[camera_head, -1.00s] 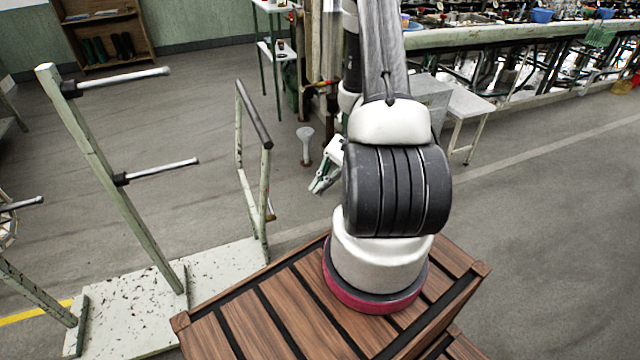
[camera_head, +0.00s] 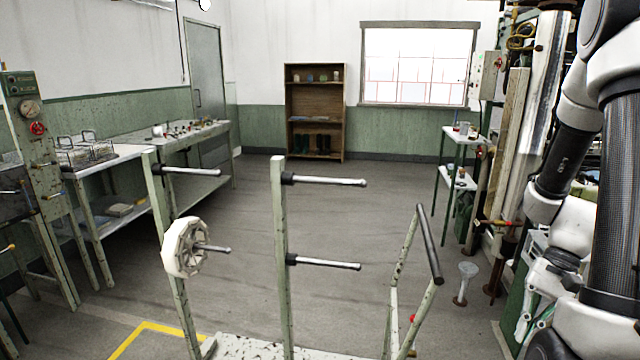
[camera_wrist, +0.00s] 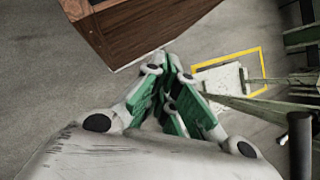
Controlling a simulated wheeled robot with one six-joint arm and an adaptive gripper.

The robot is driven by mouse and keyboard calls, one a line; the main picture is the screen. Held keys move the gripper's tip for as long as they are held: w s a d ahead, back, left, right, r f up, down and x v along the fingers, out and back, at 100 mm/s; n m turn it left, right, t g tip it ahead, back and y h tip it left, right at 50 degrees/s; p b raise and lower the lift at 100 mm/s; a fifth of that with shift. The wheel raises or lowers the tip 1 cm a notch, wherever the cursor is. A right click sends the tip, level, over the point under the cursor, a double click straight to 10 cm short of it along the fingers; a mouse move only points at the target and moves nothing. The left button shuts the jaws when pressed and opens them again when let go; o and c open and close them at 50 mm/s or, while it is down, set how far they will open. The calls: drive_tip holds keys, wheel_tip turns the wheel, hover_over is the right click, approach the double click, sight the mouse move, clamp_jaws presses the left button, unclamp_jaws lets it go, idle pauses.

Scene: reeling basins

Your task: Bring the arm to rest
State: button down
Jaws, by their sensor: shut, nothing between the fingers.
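My gripper (camera_wrist: 168,62) shows in the wrist view with its green and white fingers drawn together and nothing between them. It hangs in free air above the grey floor, beside the wooden top of my base. In the head view my gripper (camera_head: 524,326) is small and points down at the lower right, partly crowded by my arm links. My arm is folded along the right edge of that view, and its upper part is cut off.
A worn pale-green rack (camera_head: 281,250) with dark-and-silver pegs stands in front, a white reel (camera_head: 186,247) on one peg. Open floor (camera_head: 350,205) lies behind the rack.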

drive_tip(key=s+a+r+n+t+h, duration=0.1)
drive_tip(key=a+r+n+t+h, duration=0.1)
drive_tip(key=r, duration=0.9)
drive_tip(key=s+a+r+n+t+h, duration=0.1)
drive_tip(key=a+r+n+t+h, duration=0.2)
drive_tip(key=r+n+t, duration=0.3)
wheel_tip(320, 180, up, 5)
drive_tip(key=shift+s+a+r+n+h, duration=0.1)
drive_tip(key=shift+s+a+n+h, duration=0.05)
drive_tip(key=shift+a+n+h, duration=0.2)
